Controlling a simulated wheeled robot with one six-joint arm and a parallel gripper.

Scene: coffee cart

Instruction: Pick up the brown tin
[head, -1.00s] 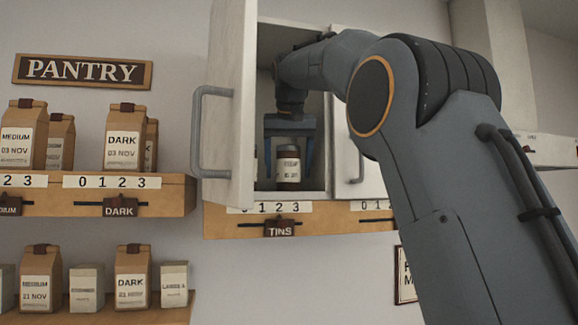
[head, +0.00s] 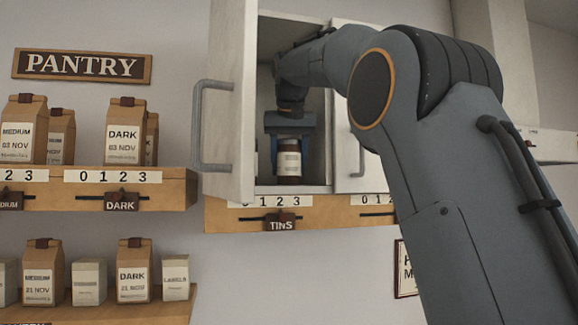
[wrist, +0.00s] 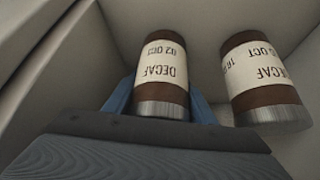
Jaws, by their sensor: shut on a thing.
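A brown tin (head: 289,163) with a cream label stands inside the open wall cabinet in the head view. In the wrist view this brown tin (wrist: 162,75) shows a silver end and a label reading DECAF 02 OCT, upside down. My gripper (head: 289,150) comes from above and is shut on it. In the wrist view the blue fingers of my gripper (wrist: 160,98) lie on either side of the tin. I see no clear gap under the tin.
A second brown DECAF tin (wrist: 263,80) stands close to the right in the wrist view. The cabinet's open door (head: 230,100) bounds the left side. Its other door (head: 350,150) is at the right. Shelves of coffee bags (head: 126,130) are to the left.

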